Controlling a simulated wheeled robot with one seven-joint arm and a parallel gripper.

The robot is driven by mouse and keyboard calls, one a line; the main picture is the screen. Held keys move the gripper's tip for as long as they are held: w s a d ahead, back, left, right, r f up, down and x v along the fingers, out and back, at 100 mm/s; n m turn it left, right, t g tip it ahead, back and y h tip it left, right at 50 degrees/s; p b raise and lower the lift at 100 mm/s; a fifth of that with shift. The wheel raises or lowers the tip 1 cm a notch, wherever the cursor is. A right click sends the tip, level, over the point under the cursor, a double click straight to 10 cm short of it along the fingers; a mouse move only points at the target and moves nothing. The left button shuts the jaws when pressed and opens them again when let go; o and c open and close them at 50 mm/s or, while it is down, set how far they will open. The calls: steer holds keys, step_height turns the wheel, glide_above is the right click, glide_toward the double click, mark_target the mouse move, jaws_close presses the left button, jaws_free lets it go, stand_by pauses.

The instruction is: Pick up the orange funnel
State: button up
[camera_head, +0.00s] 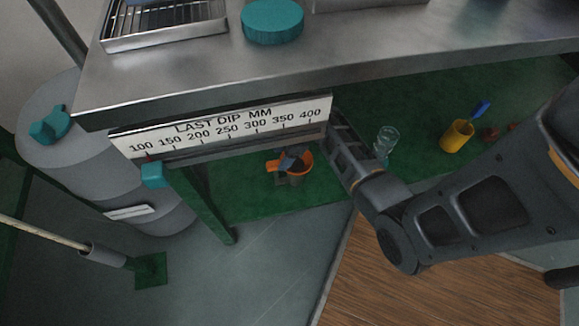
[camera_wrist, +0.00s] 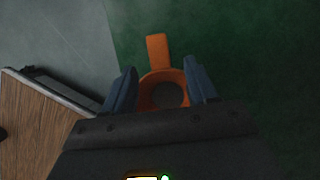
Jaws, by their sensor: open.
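The orange funnel (camera_head: 306,162) sits low on the green lower shelf, under the steel bench top, with its handle pointing left in the head view. In the wrist view the funnel (camera_wrist: 161,76) shows its round rim and dark inside, with the flat handle pointing up. My gripper (camera_wrist: 161,78) is open, with one finger on each side of the funnel's rim. I cannot tell whether the fingers touch it.
The steel bench top (camera_head: 400,55) overhangs the green shelf (camera_head: 245,195). A clear glass vessel (camera_head: 386,140) and a yellow cup (camera_head: 457,136) stand right of the funnel. A white dip scale (camera_head: 222,128) hangs at the bench edge. A green leg (camera_head: 203,205) stands to the left.

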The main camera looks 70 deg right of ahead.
mark_target(277, 163)
steer(key=b+x, duration=0.2)
steer(key=x, duration=0.4)
steer(key=c, duration=1)
